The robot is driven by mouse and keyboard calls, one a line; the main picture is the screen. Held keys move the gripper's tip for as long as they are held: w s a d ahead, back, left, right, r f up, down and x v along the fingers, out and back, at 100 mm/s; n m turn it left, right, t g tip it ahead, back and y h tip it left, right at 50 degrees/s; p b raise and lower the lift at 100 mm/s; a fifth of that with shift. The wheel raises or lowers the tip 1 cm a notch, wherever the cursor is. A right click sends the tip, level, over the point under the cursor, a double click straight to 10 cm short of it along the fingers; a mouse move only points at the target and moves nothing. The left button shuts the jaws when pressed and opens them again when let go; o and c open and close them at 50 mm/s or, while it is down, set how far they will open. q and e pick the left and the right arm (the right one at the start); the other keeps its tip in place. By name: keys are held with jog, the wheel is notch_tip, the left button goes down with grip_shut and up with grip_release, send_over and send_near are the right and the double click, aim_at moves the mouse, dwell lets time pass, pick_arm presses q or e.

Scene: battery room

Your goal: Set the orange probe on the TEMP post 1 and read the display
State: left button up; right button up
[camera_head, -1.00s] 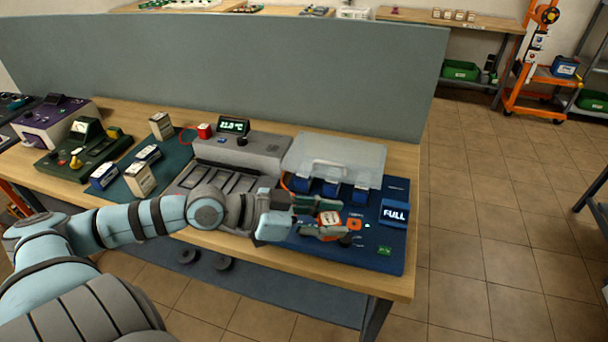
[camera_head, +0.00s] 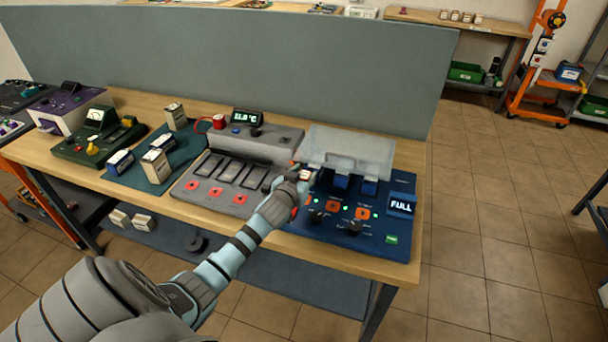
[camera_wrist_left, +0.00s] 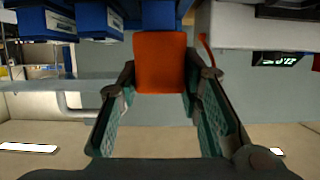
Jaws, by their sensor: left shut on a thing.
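My left gripper (camera_head: 302,179) is at the left edge of the blue charger, near its clear cover. In the left wrist view it (camera_wrist_left: 159,82) is shut on an orange block, which I take to be the orange probe (camera_wrist_left: 160,60). Blue blocks show just beyond it. The probe is mostly hidden by the gripper in the head view. The display (camera_head: 246,117) on the grey unit is lit and shows a reading in °C, its first digit unclear. Orange squares (camera_head: 333,206) sit on the charger's front; I cannot read which is TEMP post 1. My right gripper is not in view.
The blue charger (camera_head: 405,240) has a raised clear cover (camera_head: 350,146) and a FULL screen (camera_head: 401,205). The grey unit (camera_head: 285,145) stands left of it, with a red block (camera_head: 218,121) beside it. Boxes (camera_head: 157,165) and a green meter (camera_head: 95,140) stand further left. A partition (camera_head: 240,60) closes the back.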

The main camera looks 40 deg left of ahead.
pick_arm(q)
jog(key=f+b, duration=0.2)
jog(key=f, duration=0.1)
jog(key=f+b, duration=0.1)
jog(key=shift+w+f, duration=0.25)
jog(key=shift+f, duration=0.1)
jog(key=shift+f+b, duration=0.2)
jog(key=shift+b, duration=0.15)
jog(key=shift+s+r, duration=0.1)
jog(key=shift+r, duration=0.1)
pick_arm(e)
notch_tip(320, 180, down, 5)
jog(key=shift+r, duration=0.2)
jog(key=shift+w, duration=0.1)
pick_arm(q)
jog(key=shift+p, duration=0.3)
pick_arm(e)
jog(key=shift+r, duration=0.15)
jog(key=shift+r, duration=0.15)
pick_arm(q)
jog(key=shift+f+b, duration=0.4)
jog(key=shift+f, duration=0.25)
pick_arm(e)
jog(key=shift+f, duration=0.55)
pick_arm(q)
jog(key=o, duration=0.8)
jog(key=shift+c, duration=0.2)
jog(key=shift+o, duration=0.5)
